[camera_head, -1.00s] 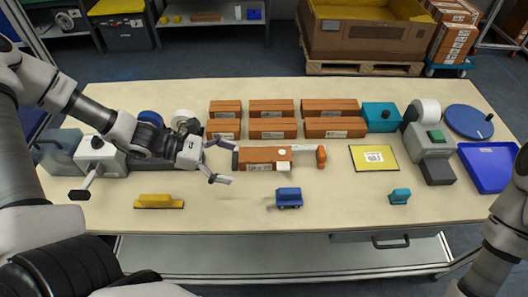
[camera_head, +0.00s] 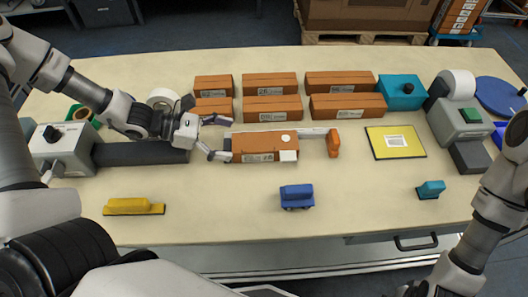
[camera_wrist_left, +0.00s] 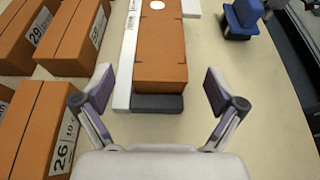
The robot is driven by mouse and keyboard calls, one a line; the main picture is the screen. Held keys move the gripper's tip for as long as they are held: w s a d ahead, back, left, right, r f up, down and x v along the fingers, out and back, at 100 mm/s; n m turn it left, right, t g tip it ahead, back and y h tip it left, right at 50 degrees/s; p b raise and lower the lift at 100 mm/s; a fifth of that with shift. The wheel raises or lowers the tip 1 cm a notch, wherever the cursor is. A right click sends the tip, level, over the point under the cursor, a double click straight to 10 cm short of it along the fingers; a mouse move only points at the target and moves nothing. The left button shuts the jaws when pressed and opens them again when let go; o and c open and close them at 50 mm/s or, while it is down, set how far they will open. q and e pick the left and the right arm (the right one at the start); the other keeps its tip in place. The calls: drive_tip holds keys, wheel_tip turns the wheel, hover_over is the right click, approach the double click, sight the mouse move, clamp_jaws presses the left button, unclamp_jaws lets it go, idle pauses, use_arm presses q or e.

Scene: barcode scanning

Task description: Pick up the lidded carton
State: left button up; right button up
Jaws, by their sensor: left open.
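The brown carton (camera_head: 257,148) with a white label on its front side and a white round spot on top lies near the middle of the table. In the left wrist view the carton (camera_wrist_left: 161,48) lies straight ahead, with a dark grey block (camera_wrist_left: 157,104) at its near end. My left gripper (camera_head: 224,139) is open at the carton's left end. In the left wrist view its fingers (camera_wrist_left: 160,91) stand apart on either side of the dark block, with nothing between the fingertips visibly held. My right arm shows at the right, but its gripper is out of view.
A white bar (camera_head: 312,132) runs along the carton's far side to an orange piece (camera_head: 333,143). Several brown cartons (camera_head: 272,109) stand behind. A blue toy-like block (camera_head: 296,196) and a yellow block (camera_head: 130,206) lie in front. The table between them is clear.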

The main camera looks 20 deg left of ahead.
sight(245, 142)
use_arm(q)
drive_tip(key=shift+x, duration=0.95)
drive_tip(key=x, duration=0.4)
drive_tip(key=shift+w+d+f+b, duration=0.1)
drive_tip(key=shift+d+f+b, duration=0.05)
drive_tip(key=shift+d+b, duration=0.2)
drive_tip(key=c, duration=1.2)
